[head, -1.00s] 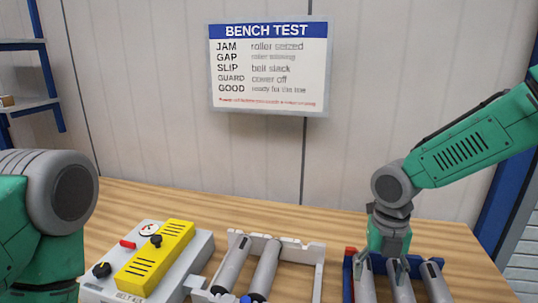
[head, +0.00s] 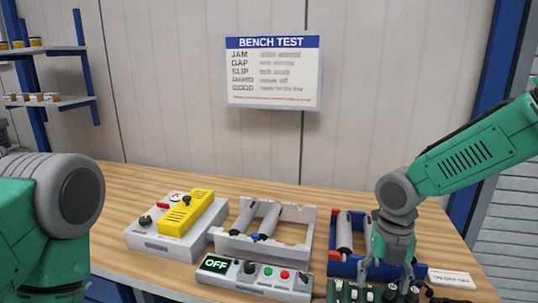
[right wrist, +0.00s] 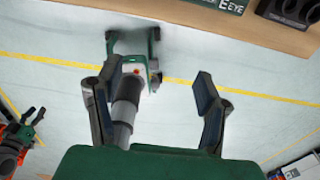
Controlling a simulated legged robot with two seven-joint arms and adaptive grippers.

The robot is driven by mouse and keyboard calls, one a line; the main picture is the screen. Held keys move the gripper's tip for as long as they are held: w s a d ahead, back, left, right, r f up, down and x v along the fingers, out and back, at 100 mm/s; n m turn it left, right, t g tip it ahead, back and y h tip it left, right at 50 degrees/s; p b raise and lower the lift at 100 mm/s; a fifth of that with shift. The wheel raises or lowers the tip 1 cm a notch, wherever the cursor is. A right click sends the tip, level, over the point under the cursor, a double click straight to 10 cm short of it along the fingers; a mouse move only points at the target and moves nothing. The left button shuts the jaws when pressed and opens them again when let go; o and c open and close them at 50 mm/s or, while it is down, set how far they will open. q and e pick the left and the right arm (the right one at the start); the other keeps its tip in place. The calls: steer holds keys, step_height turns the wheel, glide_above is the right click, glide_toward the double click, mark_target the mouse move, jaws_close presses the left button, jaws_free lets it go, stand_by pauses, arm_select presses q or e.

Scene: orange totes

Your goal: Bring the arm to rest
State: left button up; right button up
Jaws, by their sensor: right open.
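The bench edge shows at the top of that view. My left arm shows at the left of the head view, but its gripper is out of the picture.
A white cradle (head: 306,238) with grey rollers stands mid-bench, beside a grey unit with a yellow cover (head: 186,212). A control box reading OFF (head: 252,275) sits in front. A label plate (head: 450,277) lies right of my gripper. The back of the bench is clear.

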steer(key=s+a+f+m+g+y+b, duration=0.1)
steer(key=s+a+f+m+b, duration=0.15)
steer(key=s+f+m, duration=0.65)
steer(key=s+a+f+m+y+b, duration=0.1)
steer(key=s+f+m+b, duration=0.3)
steer(key=f, duration=0.9)
steer(key=s+d+f+m+b, duration=0.1)
steer(key=s+d+f+m, duration=0.1)
steer(key=s+f+m, duration=0.2)
steer(key=s+d+f+m+t+h+b, duration=0.1)
steer(key=s+d+f+m+b, duration=0.1)
steer(key=s+m, duration=0.4)
steer(key=s+d+f+m+t+h+b, duration=0.1)
steer(key=s+d+f+m, duration=0.3)
steer(key=m, duration=0.5)
steer(key=shift+s+d+f+b, duration=0.25)
steer(key=shift+s+f+b, duration=0.2)
steer(key=shift+s+f, duration=0.5)
